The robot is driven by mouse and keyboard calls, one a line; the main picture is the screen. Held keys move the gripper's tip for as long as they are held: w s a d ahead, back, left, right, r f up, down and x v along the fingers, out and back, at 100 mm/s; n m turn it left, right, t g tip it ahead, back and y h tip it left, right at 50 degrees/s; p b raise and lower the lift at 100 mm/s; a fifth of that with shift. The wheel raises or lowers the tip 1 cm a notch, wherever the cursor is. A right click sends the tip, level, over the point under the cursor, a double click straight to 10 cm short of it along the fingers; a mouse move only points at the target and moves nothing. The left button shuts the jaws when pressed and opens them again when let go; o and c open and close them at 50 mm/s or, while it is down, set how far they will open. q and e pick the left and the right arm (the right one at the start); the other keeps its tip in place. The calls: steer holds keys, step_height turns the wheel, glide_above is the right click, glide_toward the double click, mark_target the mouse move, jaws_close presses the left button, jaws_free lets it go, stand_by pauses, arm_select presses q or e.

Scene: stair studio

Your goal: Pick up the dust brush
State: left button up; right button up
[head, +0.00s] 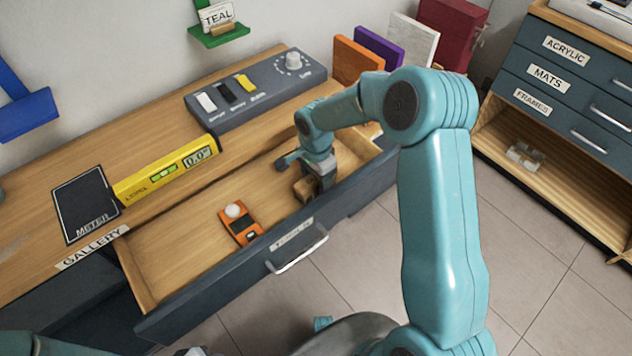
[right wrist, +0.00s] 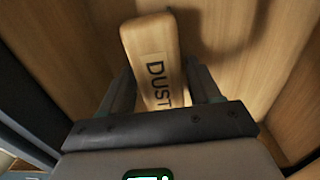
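The dust brush (right wrist: 152,45) is a pale wooden block marked "DUST" in the right wrist view. In the head view it (head: 304,189) is in the right part of the open wooden drawer (head: 180,248), partly hidden by my right gripper (head: 322,180). In the right wrist view the fingers of my right gripper (right wrist: 160,90) are on either side of the brush. I cannot tell whether they press on it. My left arm shows only at the bottom left edge of the head view; its fingers are not visible.
An orange device (head: 240,225) with a white knob lies in the drawer's middle. The drawer's front wall and handle (head: 300,252) face me.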

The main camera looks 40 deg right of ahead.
steer(key=c, duration=0.7)
steer(key=shift+o, duration=0.2)
steer(key=shift+r, duration=0.1)
step_height(320, 180, up, 20)
steer(key=p, duration=0.2)
steer(key=o, duration=0.4)
steer(key=shift+c, duration=1.3)
